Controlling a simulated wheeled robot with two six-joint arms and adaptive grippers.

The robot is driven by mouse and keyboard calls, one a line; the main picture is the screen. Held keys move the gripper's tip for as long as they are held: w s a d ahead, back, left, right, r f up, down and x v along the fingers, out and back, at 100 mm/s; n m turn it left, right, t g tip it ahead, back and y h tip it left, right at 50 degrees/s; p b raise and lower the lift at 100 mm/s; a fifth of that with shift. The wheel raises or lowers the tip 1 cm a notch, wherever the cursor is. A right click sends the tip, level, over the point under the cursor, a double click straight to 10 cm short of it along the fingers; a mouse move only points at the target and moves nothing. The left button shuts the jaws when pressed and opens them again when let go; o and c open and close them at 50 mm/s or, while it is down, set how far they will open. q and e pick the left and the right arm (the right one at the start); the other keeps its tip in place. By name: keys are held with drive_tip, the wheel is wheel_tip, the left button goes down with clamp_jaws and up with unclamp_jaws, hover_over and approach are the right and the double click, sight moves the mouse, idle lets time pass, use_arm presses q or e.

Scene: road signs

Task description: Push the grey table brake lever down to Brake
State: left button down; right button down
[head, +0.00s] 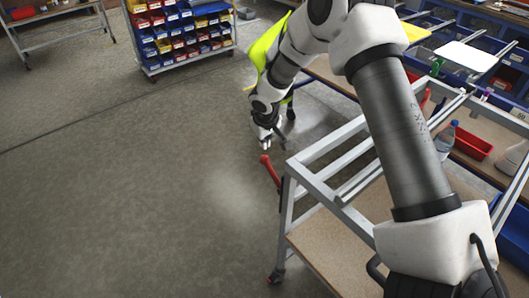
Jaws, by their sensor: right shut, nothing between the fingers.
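The grey table (322,190) is a metal frame with a brown lower shelf, at the right centre. Its brake lever (269,169) has a red handle and leans up and to the left at the table's near left corner post. My right gripper (274,143) is shut and empty, pointing down just above the red handle. There seems to be a small gap between the fingertips and the handle, though the depth is hard to judge. My left gripper is not in view.
A rack of blue, red and yellow bins (186,38) stands at the upper left, beside a grey cart (62,38). A bottle (445,138) and a red tray (472,141) are at the right. The floor (120,200) on the left is clear.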

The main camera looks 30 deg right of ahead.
sight(265, 158)
drive_tip(key=p+x, duration=0.2)
drive_tip(key=x, duration=0.6)
drive_tip(key=shift+f, duration=0.15)
